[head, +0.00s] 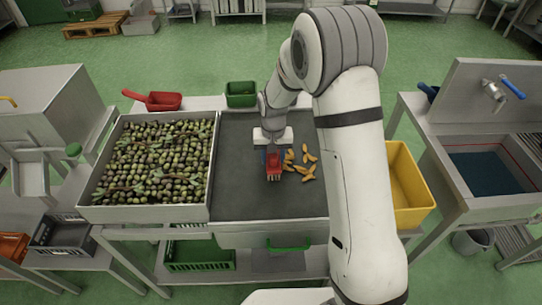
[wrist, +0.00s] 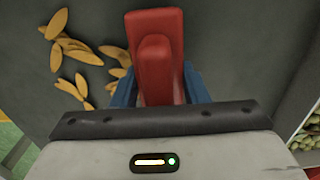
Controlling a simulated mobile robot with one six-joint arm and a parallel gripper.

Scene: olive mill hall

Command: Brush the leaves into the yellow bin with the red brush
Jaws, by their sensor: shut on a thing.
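My gripper (head: 273,150) is shut on the red brush (head: 273,166) above the dark work surface (head: 240,190). In the wrist view the brush (wrist: 157,50) sits between the blue fingers of my gripper (wrist: 160,85). Several yellow-brown leaves (head: 304,168) lie loose on the surface just right of the brush. They show at the upper left of the wrist view (wrist: 80,50). The yellow bin (head: 420,206) stands at the right end of the table, partly hidden behind my arm. I cannot tell whether the brush touches the surface.
A grey tray of olives (head: 150,213) adjoins the dark surface on the left. A red scoop (head: 162,101) and a green container (head: 241,94) are at the back. A sink (head: 490,170) stands right of the bin. The dark surface in front of the brush is clear.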

